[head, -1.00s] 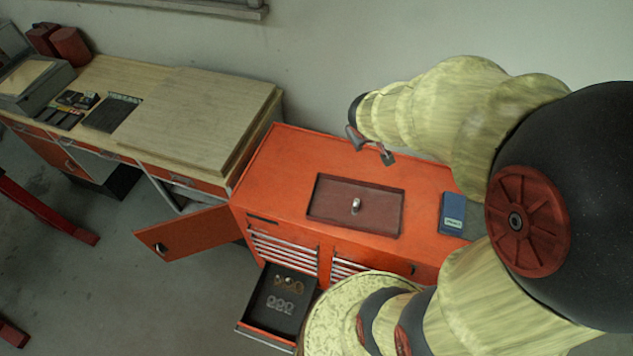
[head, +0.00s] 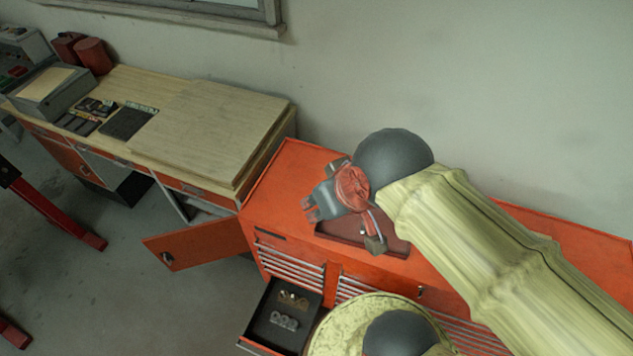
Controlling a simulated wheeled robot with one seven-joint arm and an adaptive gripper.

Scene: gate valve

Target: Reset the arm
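My gripper (head: 343,225) is at the end of my yellow-sleeved arm, over the orange tool chest (head: 285,180). Its grey and red parts spread to the left and downward in front of a dark red recessed panel (head: 395,248) on the chest top. The overlap hides much of the panel. I cannot tell how far apart the fingers are, and I see nothing clearly held between them. I cannot tell whether it touches the chest.
An open drawer (head: 250,330) with several gold and silver rings juts from the chest's front. An orange cabinet door (head: 200,245) hangs open to its left. A wooden workbench (head: 215,120) holds a grey box (head: 50,92) and red canisters (head: 93,55). The wall (head: 500,80) stands behind.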

